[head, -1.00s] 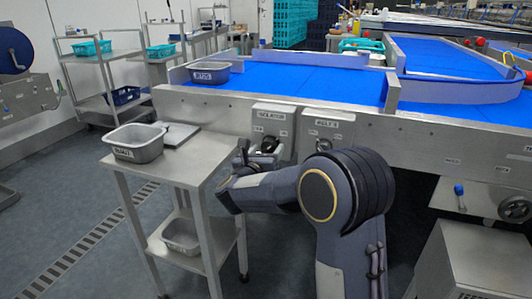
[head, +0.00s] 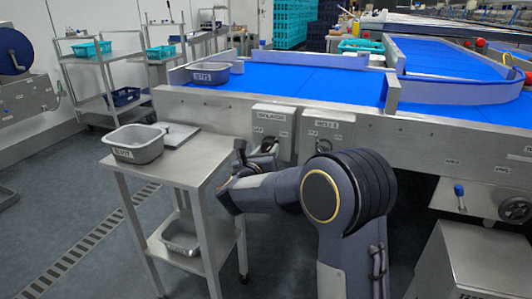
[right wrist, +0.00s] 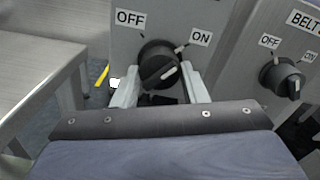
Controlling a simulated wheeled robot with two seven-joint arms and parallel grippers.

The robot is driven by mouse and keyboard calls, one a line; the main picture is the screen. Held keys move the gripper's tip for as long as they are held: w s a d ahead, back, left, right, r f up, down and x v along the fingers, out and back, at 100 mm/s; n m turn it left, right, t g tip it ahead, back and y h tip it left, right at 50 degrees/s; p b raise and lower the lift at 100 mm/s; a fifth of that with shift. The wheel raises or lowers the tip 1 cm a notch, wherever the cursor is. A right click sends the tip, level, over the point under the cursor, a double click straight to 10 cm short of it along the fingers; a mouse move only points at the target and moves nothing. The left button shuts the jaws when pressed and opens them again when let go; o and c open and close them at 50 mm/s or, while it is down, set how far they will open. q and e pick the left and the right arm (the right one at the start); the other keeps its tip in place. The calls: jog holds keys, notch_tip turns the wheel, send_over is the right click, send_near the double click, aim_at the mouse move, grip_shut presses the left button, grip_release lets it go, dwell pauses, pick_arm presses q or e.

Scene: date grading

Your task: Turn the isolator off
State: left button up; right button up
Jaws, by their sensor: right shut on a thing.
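The isolator is a grey box (head: 272,118) on the front of the conveyor frame, labelled in the head view. In the right wrist view its black rotary knob (right wrist: 158,62) sits between the OFF label on the left and the ON label on the right. The white line on the knob slants up to the right, toward the ON side. My right gripper (right wrist: 158,84) is shut on the knob, one pale finger on each side. In the head view, my right gripper (head: 267,150) is at the box, partly hidden by its own wrist. My left gripper is not in view.
A similar belt box (head: 326,128) with its own OFF/ON knob (right wrist: 284,78) stands close on the right. A steel side table (head: 182,172) with a grey tub (head: 137,153) is close on the left. The blue conveyor (head: 300,80) runs above.

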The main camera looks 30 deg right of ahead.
jog(key=n, duration=0.4)
jog(key=n+p, duration=0.1)
jog(key=n, duration=0.3)
jog(key=shift+s+r, duration=0.1)
jog(key=n+p, duration=0.2)
jog(key=n, duration=0.2)
jog(key=shift+n+p, duration=0.3)
jog(key=shift+p, duration=0.05)
jog(key=n+p, duration=0.2)
jog(key=n, duration=0.2)
jog(key=o, duration=1)
